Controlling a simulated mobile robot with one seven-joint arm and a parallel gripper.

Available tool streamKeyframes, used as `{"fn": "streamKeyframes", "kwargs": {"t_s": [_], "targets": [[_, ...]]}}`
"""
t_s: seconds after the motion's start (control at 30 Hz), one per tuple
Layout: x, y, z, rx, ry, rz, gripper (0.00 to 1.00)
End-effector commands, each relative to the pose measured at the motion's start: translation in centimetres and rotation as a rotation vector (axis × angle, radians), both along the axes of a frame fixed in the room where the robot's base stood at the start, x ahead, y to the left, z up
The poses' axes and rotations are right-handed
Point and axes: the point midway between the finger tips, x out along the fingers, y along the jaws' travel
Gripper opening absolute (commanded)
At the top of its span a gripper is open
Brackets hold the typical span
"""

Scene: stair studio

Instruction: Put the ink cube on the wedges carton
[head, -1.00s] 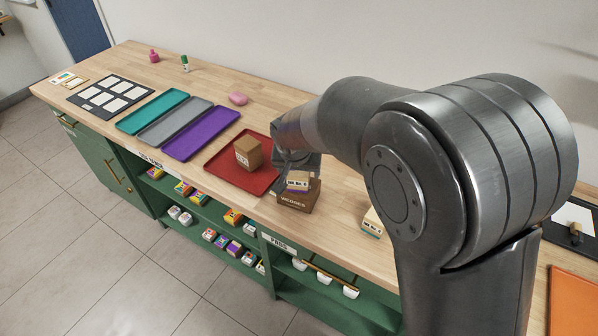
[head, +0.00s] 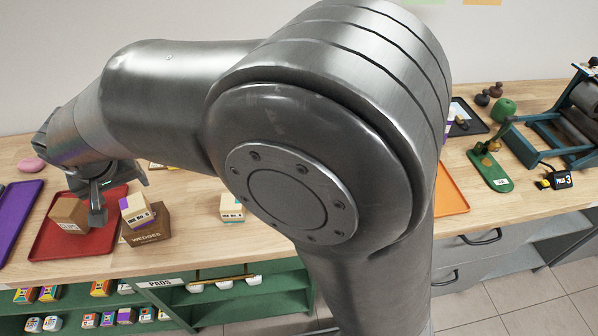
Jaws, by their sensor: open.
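A cream and purple ink cube (head: 137,212) rests on top of the brown wedges carton (head: 147,238), slightly turned and near the carton's left side. The carton stands on the wooden counter, just right of the red tray (head: 112,240). My gripper (head: 98,208) is open and empty, left of the cube and apart from it in the picture, over the red tray area. One finger shows clearly; the other is partly hidden.
A brown box (head: 69,215) sits on the red tray, close to my gripper. Another cream cube (head: 231,207) stands on the counter to the right. My arm hides the middle of the counter. A purple tray (head: 16,213) lies at far left.

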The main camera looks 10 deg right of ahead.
Motion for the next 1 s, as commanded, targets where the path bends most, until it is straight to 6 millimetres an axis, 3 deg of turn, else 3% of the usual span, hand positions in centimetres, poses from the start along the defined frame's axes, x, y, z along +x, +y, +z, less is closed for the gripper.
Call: {"fn": "streamKeyframes", "kwargs": {"t_s": [0.13, 0.23, 0.43, 0.7, 0.83, 1.0], "targets": [[2.0, -5.8, 2.3, 0.013, 0.000, -0.053, 0.72], [2.9, -11.7, 4.1, 0.023, 0.000, -0.098, 0.72], [2.1, -23.1, 6.8, 0.038, -0.010, -0.182, 0.72], [-3.2, -35.4, 7.9, 0.042, -0.046, -0.288, 0.72], [-6.5, -39.4, 7.5, 0.036, -0.069, -0.333, 0.72], [-9.8, -42.2, 6.7, 0.026, -0.091, -0.373, 0.72]]}}
